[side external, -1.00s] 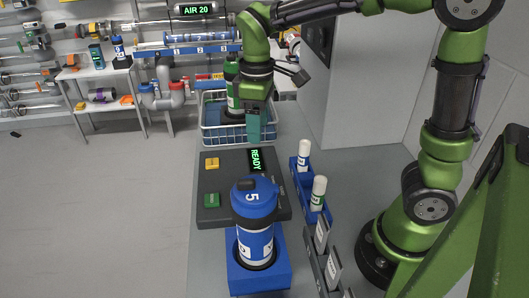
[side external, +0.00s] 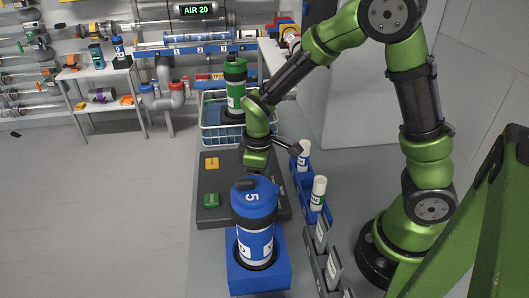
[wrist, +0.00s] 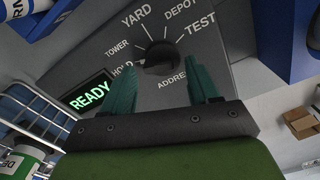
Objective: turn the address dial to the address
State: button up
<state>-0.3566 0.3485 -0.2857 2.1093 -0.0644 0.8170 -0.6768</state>
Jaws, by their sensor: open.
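The address dial (wrist: 160,57) is a round dark knob on a grey panel in the wrist view. White labels ring it: HOLD, TOWER, YARD, DEPOT, TEST and, partly covered by a finger, ADDRESS (wrist: 172,78). I cannot tell clearly which label the dial points at. My gripper (wrist: 165,72) is open, its two teal fingers apart on either side of the dial's lower part, with nothing visible between them. In the side view my gripper (side external: 255,172) is over the dark panel (side external: 208,182), behind the blue canister, and the dial is hidden there.
A green READY display (wrist: 90,95) lies beside the dial. A blue canister marked 5 (side external: 254,205) stands upright in a blue holder in front. Yellow (side external: 211,163) and green (side external: 211,200) buttons sit on the panel. A wire basket (side external: 212,135) is behind; a tube rack (side external: 310,185) is right.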

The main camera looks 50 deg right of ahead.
jog(key=c, duration=1)
jog(key=shift+c, duration=0.2)
jog(key=m, duration=0.3)
jog(key=shift+d+m, duration=0.1)
jog(key=shift+m, duration=0.3)
jog(key=m, duration=0.3)
jog(key=shift+s+d+m, duration=0.1)
jog(key=shift+s+m, duration=0.05)
jog(key=shift+m, duration=0.15)
jog(key=m, duration=0.6)
jog(key=shift+s, duration=0.2)
jog(key=shift+m, duration=0.3)
